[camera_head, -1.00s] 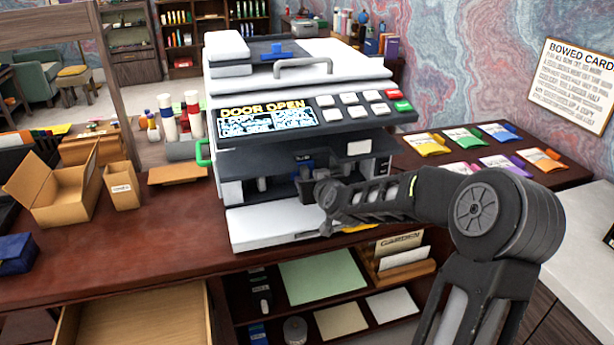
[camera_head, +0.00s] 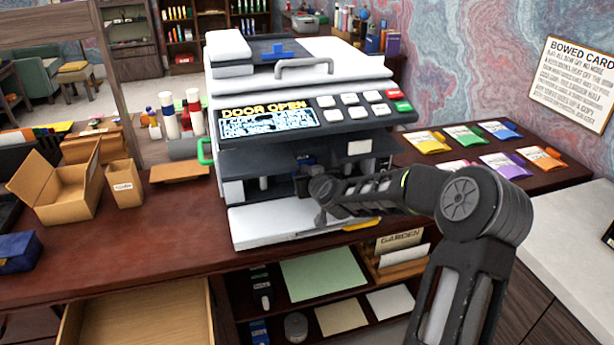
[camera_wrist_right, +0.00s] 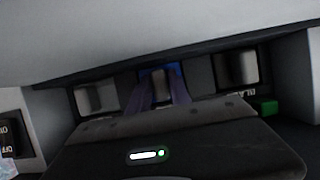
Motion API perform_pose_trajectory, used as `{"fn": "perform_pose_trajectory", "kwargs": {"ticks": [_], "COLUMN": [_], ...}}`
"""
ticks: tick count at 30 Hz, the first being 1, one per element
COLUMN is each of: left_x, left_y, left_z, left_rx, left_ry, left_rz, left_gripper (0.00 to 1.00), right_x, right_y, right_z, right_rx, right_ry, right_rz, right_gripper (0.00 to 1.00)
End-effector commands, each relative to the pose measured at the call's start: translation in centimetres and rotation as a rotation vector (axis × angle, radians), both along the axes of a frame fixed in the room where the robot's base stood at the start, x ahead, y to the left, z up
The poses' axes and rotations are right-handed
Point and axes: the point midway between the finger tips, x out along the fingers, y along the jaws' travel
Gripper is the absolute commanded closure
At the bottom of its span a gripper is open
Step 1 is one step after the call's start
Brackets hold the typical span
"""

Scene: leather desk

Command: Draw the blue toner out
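My right gripper (camera_head: 303,184) reaches into the bay from the right. In the wrist view its fingers (camera_wrist_right: 160,98) stand apart on either side of the grey part. I cannot tell whether they touch it. My left gripper is out of view.
The copier's control panel (camera_head: 268,116) overhangs the bay and its lowered white front (camera_head: 270,226) lies below. Pale blocks (camera_wrist_right: 97,97) flank the toner on both sides. An open carton (camera_head: 68,190) and an open drawer (camera_head: 140,320) are at left. Colored packets (camera_head: 465,137) lie at right.

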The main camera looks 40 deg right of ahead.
Motion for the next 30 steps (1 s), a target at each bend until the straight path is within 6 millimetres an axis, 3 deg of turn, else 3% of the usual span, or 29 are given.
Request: {"fn": "perform_pose_trajectory", "kwargs": {"ticks": [8,30], "left_x": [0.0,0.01], "left_y": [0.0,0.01], "left_z": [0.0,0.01], "left_rx": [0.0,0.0], "left_ry": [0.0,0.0], "left_rz": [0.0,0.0], "left_gripper": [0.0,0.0], "right_x": [-0.01,-0.01], "right_y": [0.0,0.0], "right_z": [0.0,0.0], "right_rx": [0.0,0.0], "right_ry": [0.0,0.0], "right_rz": [0.0,0.0], "right_gripper": [1.0,1.0]}}
